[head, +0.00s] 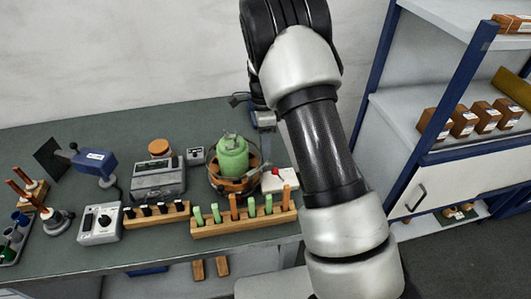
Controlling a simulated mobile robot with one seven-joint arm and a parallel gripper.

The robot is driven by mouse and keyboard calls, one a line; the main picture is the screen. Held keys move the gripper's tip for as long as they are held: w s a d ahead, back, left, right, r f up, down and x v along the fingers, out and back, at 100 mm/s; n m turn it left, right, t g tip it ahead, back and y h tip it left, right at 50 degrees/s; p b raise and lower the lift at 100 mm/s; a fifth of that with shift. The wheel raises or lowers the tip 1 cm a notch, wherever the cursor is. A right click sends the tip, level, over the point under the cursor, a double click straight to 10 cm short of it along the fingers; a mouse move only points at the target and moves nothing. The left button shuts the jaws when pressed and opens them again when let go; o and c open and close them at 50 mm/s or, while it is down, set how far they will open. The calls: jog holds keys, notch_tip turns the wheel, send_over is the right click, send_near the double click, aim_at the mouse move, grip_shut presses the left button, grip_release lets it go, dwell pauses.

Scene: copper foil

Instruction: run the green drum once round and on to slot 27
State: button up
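The green drum (232,160) stands upright on the bench, set in a round brown base (222,184) with a dark rim. It has a small raised cap on top. Slot numbers are too small to read. My arm crosses the middle of the view and bends down behind the drum's right side. What looks like my gripper (263,119) is small and partly hidden there, just above and right of the drum. I cannot see its fingertips clearly, nor whether it touches the drum.
A wooden rack (243,224) with green and orange pegs stands in front of the drum. A white box (279,181) with a red button is at its right. A grey device (158,179) and a dial box (99,223) stand left. Shelves (440,150) rise at right.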

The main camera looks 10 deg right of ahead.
aim_at(266, 163)
jog(key=shift+s+f, duration=0.15)
jog(key=shift+f, duration=0.45)
grip_shut()
jog(key=s+m, duration=0.3)
jog(key=m, duration=0.1)
jog(key=shift+s+a+r+y+p, duration=0.15)
jog(key=shift+s+a+y+p, duration=0.15)
jog(key=shift+y+p, duration=0.1)
jog(key=shift+s+m, duration=0.2)
jog(key=shift+m, duration=0.2)
grip_release()
